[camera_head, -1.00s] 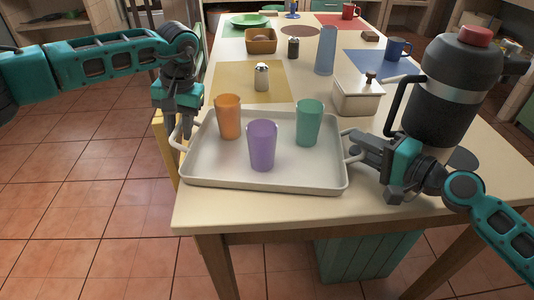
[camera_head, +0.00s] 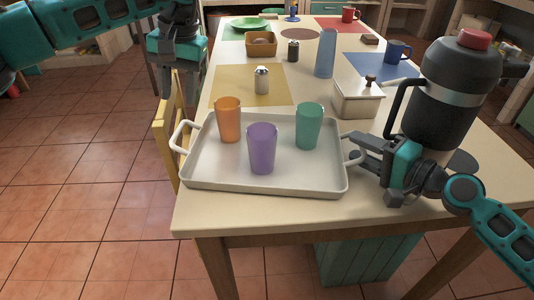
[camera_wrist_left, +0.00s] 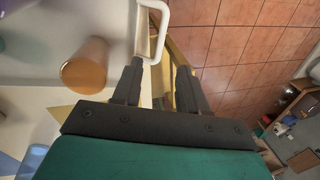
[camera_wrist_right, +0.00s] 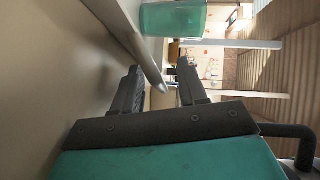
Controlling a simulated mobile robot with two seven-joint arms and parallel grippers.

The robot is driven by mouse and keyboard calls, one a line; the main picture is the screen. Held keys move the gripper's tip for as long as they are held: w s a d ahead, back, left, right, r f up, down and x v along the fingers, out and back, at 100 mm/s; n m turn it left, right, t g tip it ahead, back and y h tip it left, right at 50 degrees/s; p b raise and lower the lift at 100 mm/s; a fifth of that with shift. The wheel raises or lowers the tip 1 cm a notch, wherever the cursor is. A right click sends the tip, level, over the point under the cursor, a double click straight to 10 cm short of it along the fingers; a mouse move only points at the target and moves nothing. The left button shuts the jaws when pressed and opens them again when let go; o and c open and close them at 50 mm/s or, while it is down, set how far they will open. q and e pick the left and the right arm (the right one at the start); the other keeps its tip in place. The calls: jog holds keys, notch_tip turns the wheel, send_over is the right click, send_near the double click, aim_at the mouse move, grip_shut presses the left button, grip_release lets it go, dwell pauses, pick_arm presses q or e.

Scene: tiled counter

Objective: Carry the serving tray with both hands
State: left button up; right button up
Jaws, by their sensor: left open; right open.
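The white serving tray (camera_head: 210,178) lies flat on the near end of the table. On it stand an orange cup (camera_head: 229,120), a purple cup (camera_head: 262,148) and a green cup (camera_head: 309,126), all upright. My left gripper (camera_head: 180,86) is open and empty, raised above and behind the tray's left handle (camera_head: 181,135). That handle also shows ahead of the fingers in the left wrist view (camera_wrist_left: 163,28). My right gripper (camera_head: 354,148) is open at the tray's right handle. In the right wrist view the tray edge (camera_wrist_right: 147,62) reaches between its fingers (camera_wrist_right: 160,72); contact cannot be told.
A large dark flask (camera_head: 445,95) stands close to my right gripper. A yellow chair (camera_head: 168,125) is beside the table's left edge.

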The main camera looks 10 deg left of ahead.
jog(key=shift+s+d, duration=0.2)
jog(key=shift+d, duration=0.05)
pick_arm(q)
jog(key=shift+d+r, duration=0.15)
jog(key=shift+r, duration=0.65)
pick_arm(e)
jog(key=v, duration=1.1)
jog(key=shift+s+d+r, duration=0.1)
jog(key=shift+s+r, duration=0.05)
